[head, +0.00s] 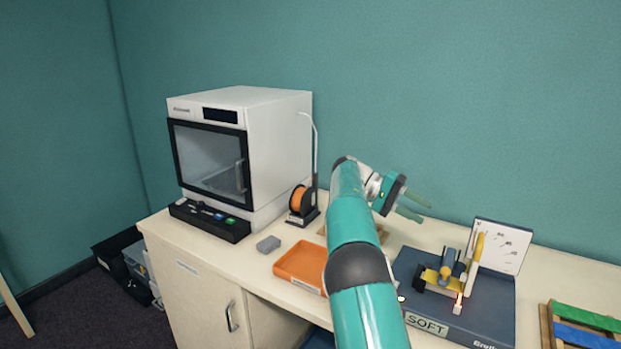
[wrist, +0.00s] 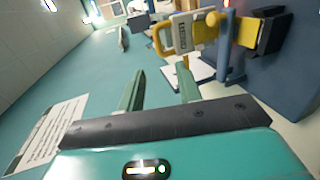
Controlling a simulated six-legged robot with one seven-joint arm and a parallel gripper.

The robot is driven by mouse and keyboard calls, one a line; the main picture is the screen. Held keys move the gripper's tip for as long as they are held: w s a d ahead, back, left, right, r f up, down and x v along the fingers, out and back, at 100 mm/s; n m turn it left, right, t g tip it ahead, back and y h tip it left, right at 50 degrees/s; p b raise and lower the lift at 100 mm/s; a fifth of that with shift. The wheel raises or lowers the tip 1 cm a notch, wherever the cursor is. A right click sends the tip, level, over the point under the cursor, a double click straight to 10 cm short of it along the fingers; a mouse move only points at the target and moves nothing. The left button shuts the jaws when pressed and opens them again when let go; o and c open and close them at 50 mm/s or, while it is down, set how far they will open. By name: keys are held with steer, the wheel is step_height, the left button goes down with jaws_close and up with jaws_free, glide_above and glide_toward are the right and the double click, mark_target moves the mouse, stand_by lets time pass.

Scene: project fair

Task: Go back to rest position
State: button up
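My gripper (head: 418,204) is raised above the table at the centre right in the head view, pointing right. Its two green fingers stand apart with nothing between them, and they also show in the wrist view (wrist: 160,90). My teal arm reaches up from the bottom edge and hides part of the tabletop. The gripper is in the air, to the upper left of a dark stand (head: 489,318) with yellow and grey parts and touching nothing that I can see.
A white 3D printer (head: 280,150) stands at the left, with an orange filament spool (head: 298,199) beside it. An orange tray (head: 300,264) and a small grey block (head: 268,244) lie in front. A white board (head: 502,246) stands behind the dark stand. A wooden pallet-like item (head: 546,325) is far right.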

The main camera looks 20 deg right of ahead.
steer(key=shift+r, duration=0.1)
steer(key=s+a+r+n+t+y, duration=0.35)
steer(key=s+a+n+t, duration=0.25)
steer(key=s+a+t, duration=0.45)
steer(key=s+a+f+n+t+y, duration=0.1)
steer(key=s+a+f+t+y, duration=0.2)
steer(key=s+a, duration=0.6)
steer(key=s+a+f+n+t+y, duration=0.2)
steer(key=s+a+f, duration=0.3)
steer(key=s+a, duration=0.4)
steer(key=a+t+y, duration=0.1)
steer(key=a, duration=0.2)
steer(key=shift+a+f, duration=0.15)
steer(key=shift+f, duration=0.25)
